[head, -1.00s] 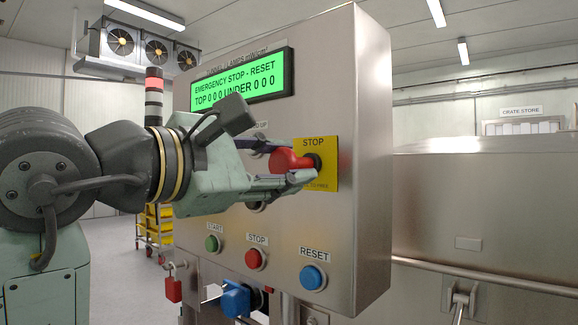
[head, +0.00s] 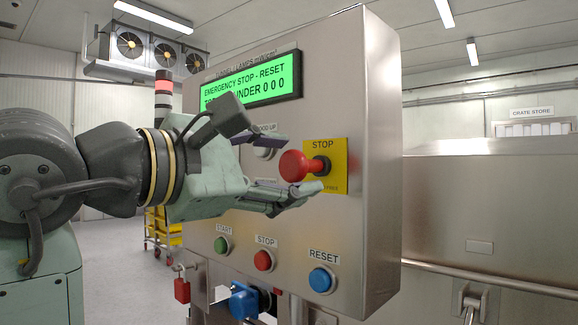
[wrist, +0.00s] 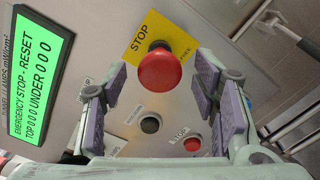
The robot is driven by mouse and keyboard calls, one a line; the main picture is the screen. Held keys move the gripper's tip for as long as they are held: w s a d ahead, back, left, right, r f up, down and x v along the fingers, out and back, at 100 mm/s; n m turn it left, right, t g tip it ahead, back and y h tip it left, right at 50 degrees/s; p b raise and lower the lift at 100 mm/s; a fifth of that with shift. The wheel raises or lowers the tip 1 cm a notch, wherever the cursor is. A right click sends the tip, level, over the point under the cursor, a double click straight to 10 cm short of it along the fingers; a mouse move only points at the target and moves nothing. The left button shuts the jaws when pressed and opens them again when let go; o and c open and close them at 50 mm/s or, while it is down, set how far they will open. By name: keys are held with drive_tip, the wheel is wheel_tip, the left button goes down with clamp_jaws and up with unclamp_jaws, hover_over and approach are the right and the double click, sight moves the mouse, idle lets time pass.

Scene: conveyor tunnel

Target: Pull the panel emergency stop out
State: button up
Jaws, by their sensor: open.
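The panel emergency stop (head: 297,166) is a red mushroom button on a dark stem, standing out from a yellow STOP plate (head: 341,156) on the steel panel. In the wrist view the red button (wrist: 160,71) lies ahead of and between the two open fingers.
Below are a green START button (head: 222,245), a red STOP button (head: 263,260) and a blue RESET button (head: 321,279). A red padlock (head: 182,290) and a blue connector (head: 243,300) hang low. A steel housing (head: 490,200) stands at the right.

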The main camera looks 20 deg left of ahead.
drive_tip(key=v, duration=1)
drive_tip(key=shift+s, duration=0.4)
